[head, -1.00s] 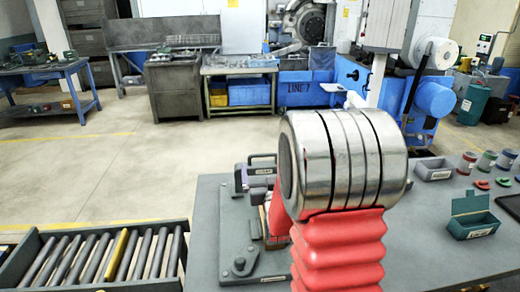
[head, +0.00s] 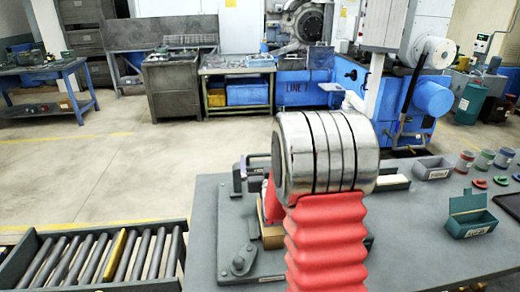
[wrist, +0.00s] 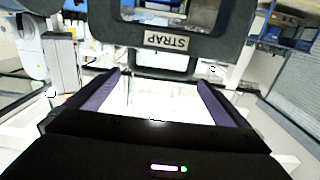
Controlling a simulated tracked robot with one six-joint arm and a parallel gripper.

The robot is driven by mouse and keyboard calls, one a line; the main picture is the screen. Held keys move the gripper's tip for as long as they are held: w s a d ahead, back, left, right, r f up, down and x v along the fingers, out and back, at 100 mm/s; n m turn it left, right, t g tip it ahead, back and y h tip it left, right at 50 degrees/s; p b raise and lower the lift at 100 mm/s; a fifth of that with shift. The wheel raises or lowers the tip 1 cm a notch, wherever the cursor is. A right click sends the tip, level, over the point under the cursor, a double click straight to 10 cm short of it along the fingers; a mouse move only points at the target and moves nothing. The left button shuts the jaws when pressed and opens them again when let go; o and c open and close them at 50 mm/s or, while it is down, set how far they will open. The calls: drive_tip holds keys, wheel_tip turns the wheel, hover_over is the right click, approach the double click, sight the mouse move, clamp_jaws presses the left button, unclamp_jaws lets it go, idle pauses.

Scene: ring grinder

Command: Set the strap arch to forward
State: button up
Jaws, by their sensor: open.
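The strap arch (wrist: 220,47) is a dark frame with a pale "STRAP" label, seen upside down at the top of the wrist view. My gripper (wrist: 160,84) is open, its two purple fingers apart below the label with a bright empty gap between them. The arch lies just beyond the fingertips; I see no contact. A second rounded dark loop shows behind the label. In the head view, the dark fixture plate (head: 236,232) lies on the bench, left of my red arm sleeve. My arm hides most of the fixture and the gripper there.
A roller tray (head: 62,275) stands at the lower left. The bench (head: 415,235) is clear between my arm and the teal bin.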

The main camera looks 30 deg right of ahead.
drive_tip(key=x, duration=0.8)
drive_tip(key=shift+w, duration=0.15)
drive_tip(key=c, duration=1.3)
